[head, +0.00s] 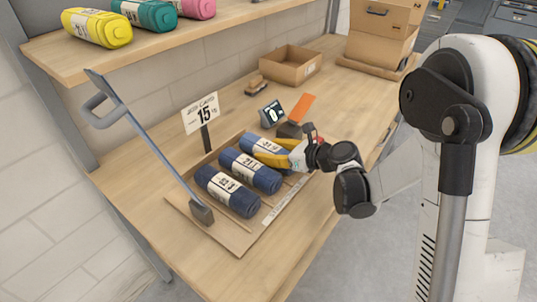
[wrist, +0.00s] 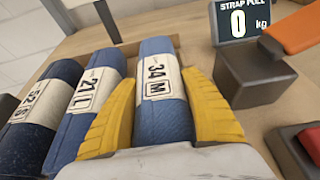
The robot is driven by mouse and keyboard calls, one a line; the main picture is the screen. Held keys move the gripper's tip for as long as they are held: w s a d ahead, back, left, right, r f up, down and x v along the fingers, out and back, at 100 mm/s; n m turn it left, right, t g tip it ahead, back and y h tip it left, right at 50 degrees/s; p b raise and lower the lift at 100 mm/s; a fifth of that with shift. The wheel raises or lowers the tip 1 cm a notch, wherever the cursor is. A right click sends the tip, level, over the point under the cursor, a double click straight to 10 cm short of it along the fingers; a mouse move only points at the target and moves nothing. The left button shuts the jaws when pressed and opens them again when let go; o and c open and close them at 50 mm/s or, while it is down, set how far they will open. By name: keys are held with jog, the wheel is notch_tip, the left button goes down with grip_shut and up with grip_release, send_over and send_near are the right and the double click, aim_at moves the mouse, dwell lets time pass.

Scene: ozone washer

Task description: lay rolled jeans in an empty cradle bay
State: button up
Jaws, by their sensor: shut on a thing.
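The near roll (head: 228,191) and the middle roll (head: 250,171) are free of my gripper. My gripper (head: 268,152) has its yellow fingers on both sides of the far roll (head: 257,143). In the wrist view this roll (wrist: 160,85) is a lighter blue, labelled 34 M, and fills the space between the fingers (wrist: 157,110). It lies in line with the others; whether it rests on the cradle floor is hidden.
A strap-pull scale display (wrist: 238,20) and a dark block with an orange handle (wrist: 255,78) are close right of my gripper. An open cardboard box (head: 291,66) stands farther back.

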jog(key=shift+r, duration=0.15)
jog(key=o, duration=1.1)
jog(key=shift+f, duration=0.2)
jog(key=shift+r, duration=0.15)
